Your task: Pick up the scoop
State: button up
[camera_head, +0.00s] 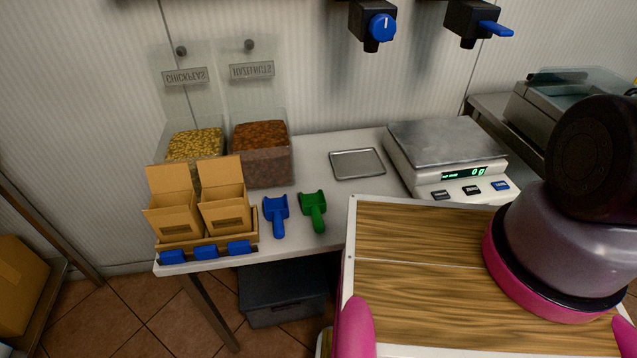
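Two scoops lie side by side on the white table (309,166). The blue scoop (277,215) is on the left and the green scoop (314,209) is on the right, both with handles toward the table's front edge. They are apart from each other. Parts of my arm show at the right, well away from the scoops. My gripper is not in view, so I cannot see its state.
Left of the scoops, two cardboard boxes stand in a tray (250,233) with blue clips. Behind are clear bins of chickpeas (195,145) and hazelnuts (262,152). A metal tray (357,163) and a scale reading 0 g (447,150) are to the right.

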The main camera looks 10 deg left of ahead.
aim_at(315, 210)
jog(key=u, duration=1.6)
jog(key=k+l+z, duration=0.1)
jog(key=z, duration=0.4)
jog(key=k+l, duration=0.2)
jog(key=l, duration=0.25)
jog(key=k+l+u, duration=0.1)
jog(key=k+l, duration=0.15)
jog(key=l, duration=0.15)
jog(key=k+l, duration=0.25)
jog(key=l, duration=0.2)
jog(key=u, duration=0.05)
